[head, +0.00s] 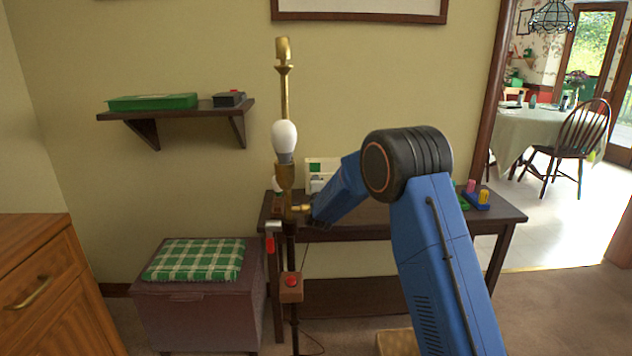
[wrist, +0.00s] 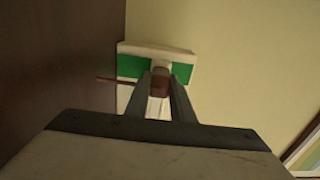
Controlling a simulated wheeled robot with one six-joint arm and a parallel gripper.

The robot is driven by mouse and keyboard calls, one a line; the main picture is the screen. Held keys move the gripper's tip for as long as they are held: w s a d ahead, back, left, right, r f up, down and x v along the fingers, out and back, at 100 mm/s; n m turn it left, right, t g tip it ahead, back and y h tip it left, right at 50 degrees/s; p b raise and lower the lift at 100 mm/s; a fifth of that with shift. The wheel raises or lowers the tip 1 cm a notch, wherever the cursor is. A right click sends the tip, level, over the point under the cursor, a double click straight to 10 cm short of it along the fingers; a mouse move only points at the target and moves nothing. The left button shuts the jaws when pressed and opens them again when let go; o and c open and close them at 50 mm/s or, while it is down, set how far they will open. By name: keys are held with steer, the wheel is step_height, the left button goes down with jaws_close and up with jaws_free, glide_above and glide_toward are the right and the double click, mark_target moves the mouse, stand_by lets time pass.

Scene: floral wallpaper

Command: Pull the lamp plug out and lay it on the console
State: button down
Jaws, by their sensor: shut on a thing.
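In the wrist view, my gripper (wrist: 163,98) is shut on a small brown plug (wrist: 160,82). A thin brown cord (wrist: 115,80) runs left from it. Just beyond is a white plate with green panels (wrist: 133,66); I cannot tell whether the plug is seated in it or just clear. In the head view, a pale box with a green edge (head: 322,167) stands by the wall behind the console (head: 500,213). My gripper is mostly hidden there behind my blue forearm. The brass lamp (head: 284,95) with a bare white bulb (head: 284,135) stands in front of the console's left end.
A chest with a green checked cushion (head: 195,260) is left of the console. A wall shelf (head: 175,112) hangs above. The console's right-middle top looks mostly clear, partly hidden by my arm.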

steer(key=shift+s, duration=1.8)
